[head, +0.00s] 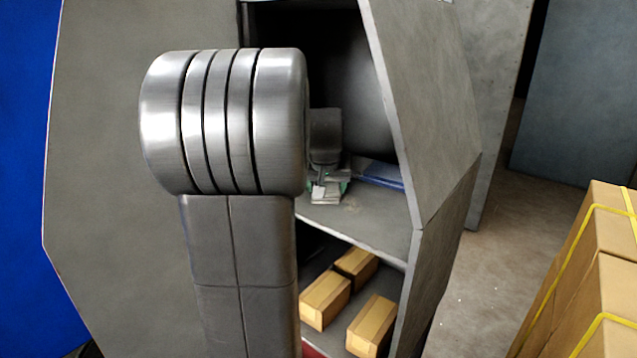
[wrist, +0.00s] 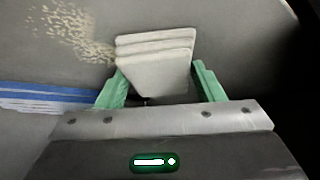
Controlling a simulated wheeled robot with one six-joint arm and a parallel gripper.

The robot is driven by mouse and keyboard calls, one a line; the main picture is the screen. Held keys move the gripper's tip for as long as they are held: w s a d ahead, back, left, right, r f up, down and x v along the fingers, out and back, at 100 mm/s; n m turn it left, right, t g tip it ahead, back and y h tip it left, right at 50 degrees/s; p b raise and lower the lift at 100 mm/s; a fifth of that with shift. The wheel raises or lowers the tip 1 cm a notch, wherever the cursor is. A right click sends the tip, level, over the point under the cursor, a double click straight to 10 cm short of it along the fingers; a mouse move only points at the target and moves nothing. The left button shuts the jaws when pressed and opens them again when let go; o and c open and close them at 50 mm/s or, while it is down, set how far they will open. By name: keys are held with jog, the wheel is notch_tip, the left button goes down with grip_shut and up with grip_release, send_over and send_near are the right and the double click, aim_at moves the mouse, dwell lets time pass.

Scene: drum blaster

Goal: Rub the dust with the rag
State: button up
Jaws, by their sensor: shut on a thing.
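My gripper (wrist: 160,88) has green fingers and is shut on the rag (wrist: 155,62), a folded, layered off-white cloth. In the head view the gripper (head: 328,188) is inside the cabinet, small and partly hidden by my arm, with the pale rag (head: 325,200) at its tip, low over the shelf. The dust (wrist: 70,32) is a speckled tan patch on the grey surface, up and left of the rag in the wrist view, its near edge close to the rag. Whether the rag touches the surface is unclear.
A blue item (head: 380,174) lies on the cabinet shelf (head: 375,222), right of the gripper. The cabinet's right side wall (head: 425,100) stands close by. Several cardboard boxes (head: 372,325) sit on the shelf below. Strapped cartons (head: 590,270) stand at right, with open floor between.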

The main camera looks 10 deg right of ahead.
aim_at(366, 208)
jog(key=shift+s+d, duration=0.75)
jog(key=shift+s, duration=0.15)
jog(key=shift+s+d, duration=0.7)
jog(key=shift+s, duration=0.2)
jog(key=shift+s+d+f, duration=0.1)
jog(key=shift+s+d, duration=0.45)
jog(key=shift+s, duration=0.2)
jog(key=shift+s+d, duration=0.5)
jog(key=shift+s, duration=0.2)
jog(key=shift+s+d, duration=1)
jog(key=shift+s, duration=0.25)
jog(key=shift+r, duration=0.2)
jog(key=shift+w+a, duration=0.1)
